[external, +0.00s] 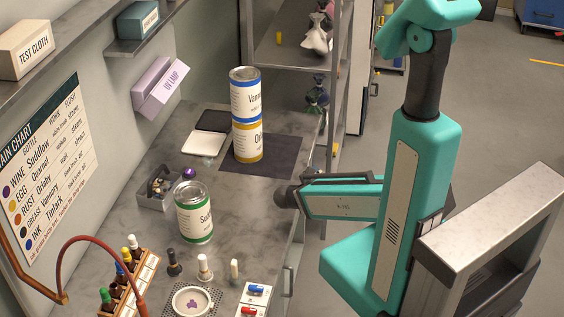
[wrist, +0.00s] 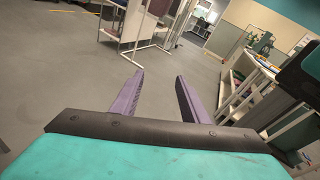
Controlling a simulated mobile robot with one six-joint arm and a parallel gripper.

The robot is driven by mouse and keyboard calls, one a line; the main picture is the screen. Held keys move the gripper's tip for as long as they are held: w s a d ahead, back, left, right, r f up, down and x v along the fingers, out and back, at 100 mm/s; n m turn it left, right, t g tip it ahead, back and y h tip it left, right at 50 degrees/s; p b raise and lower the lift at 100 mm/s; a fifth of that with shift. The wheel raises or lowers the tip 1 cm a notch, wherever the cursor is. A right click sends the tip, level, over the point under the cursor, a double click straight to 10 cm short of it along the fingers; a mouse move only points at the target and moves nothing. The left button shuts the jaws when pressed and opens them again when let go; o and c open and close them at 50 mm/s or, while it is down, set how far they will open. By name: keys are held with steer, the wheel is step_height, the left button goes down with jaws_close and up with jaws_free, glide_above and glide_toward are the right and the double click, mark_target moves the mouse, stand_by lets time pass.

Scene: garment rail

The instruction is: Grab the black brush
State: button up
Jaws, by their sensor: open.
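A small upright black item (external: 174,263) stands on the grey bench near its front; it looks like the black brush, though its bristles are too small to make out. A white one (external: 205,268) and a cream one (external: 234,270) stand to its right. My gripper (wrist: 158,76) shows in the wrist view with two purple fingers apart and nothing between them. It points over open floor, away from the black item, which is not in the wrist view. The fingers are not visible in the external view.
A green-banded can (external: 195,213) stands behind the black item. A rack of small bottles (external: 130,273) is to its left, with a red hose (external: 90,239) arching beside it. A white dish (external: 191,302) lies in front. Two stacked cans (external: 247,114) stand farther back.

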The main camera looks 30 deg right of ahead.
steer(key=w+a+r+t+h+b, duration=0.2)
steer(key=w+a+r+t+h, duration=0.1)
steer(key=w+a+r+t, duration=0.6)
steer(key=w+a+r+t+h+b, duration=0.1)
steer(key=w+a+r+t+h, duration=0.35)
steer(key=a+r, duration=0.8)
steer(key=s+a+f+n+t+y+b, duration=0.1)
steer(key=a+f+t+y+b, duration=0.1)
steer(key=a+t+y+b, duration=0.3)
steer(key=a+f+n+t+b, duration=0.1)
steer(key=a+f+n+b, duration=0.15)
steer(key=a, duration=0.55)
steer(key=s+a+f+t+y+b, duration=0.1)
steer(key=a+t+y+b, duration=0.1)
steer(key=a+y+b, duration=0.3)
steer(key=s+a+f+n+y, duration=0.2)
steer(key=s+a+f+n, duration=0.1)
steer(key=a, duration=0.6)
steer(key=s+a+f+n+t+y+b, duration=0.1)
steer(key=s+a+f+n+y, duration=0.1)
steer(key=s+a+f+n, duration=0.2)
steer(key=s+a+f+n+y, duration=0.3)
steer(key=s+a, duration=0.4)
steer(key=a, duration=0.6)
steer(key=shift+a+f+n+t+b, duration=0.35)
steer(key=shift+f+n, duration=0.2)
steer(key=shift+f, duration=0.2)
steer(key=shift+s+a+f+n+p, duration=0.15)
steer(key=shift+f+n+p, duration=0.35)
steer(key=shift+f, duration=0.25)
